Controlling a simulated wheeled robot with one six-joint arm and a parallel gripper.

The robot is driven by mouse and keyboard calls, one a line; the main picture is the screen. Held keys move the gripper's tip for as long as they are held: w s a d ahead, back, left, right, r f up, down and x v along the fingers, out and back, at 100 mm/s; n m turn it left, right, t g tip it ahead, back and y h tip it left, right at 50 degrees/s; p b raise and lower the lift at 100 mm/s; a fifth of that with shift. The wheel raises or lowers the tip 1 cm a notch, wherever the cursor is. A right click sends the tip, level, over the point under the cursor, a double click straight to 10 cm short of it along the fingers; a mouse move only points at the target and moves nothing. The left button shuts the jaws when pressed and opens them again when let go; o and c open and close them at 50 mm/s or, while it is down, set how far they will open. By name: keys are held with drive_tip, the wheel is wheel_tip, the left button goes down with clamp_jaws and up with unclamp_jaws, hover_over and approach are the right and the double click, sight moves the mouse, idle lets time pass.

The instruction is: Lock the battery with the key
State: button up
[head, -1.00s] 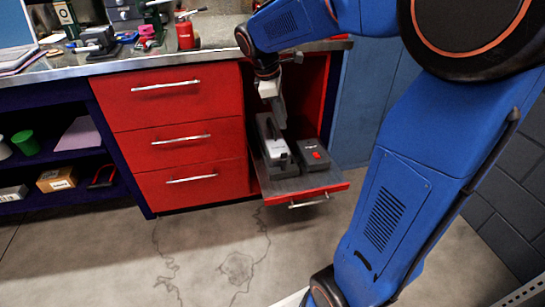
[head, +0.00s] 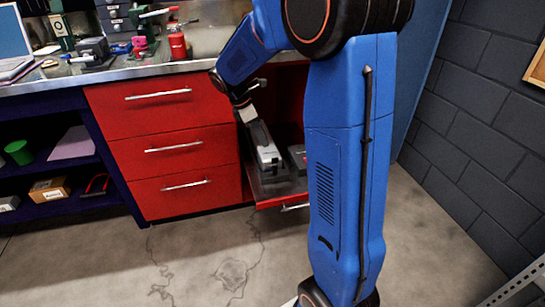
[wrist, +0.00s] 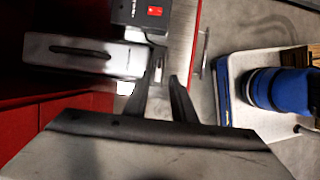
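The battery (head: 264,147), a long pale and dark grey block, lies in the open drawer. It also shows in the wrist view (wrist: 90,54), with a slot-like dark handle along its top and a dark end near my fingers. My gripper (wrist: 161,76) is right at that dark end. Its fingertips are close together, with a small bright spot between them. I cannot make out whether this is a key, or whether the fingers grip it. In the head view my arm partly covers the drawer, and the fingers are hard to tell from the battery.
A dark box with a red switch (wrist: 154,11) sits beside the battery. The drawer front (head: 282,201) stands out from the red cabinet (head: 170,147), partly behind my arm. The workbench above holds tools and a red canister (head: 177,44). The concrete floor in front is clear.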

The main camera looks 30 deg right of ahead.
drive_tip(key=x, duration=1.1)
drive_tip(key=shift+d+r, duration=0.1)
drive_tip(key=shift+c, duration=0.2)
clamp_jaws()
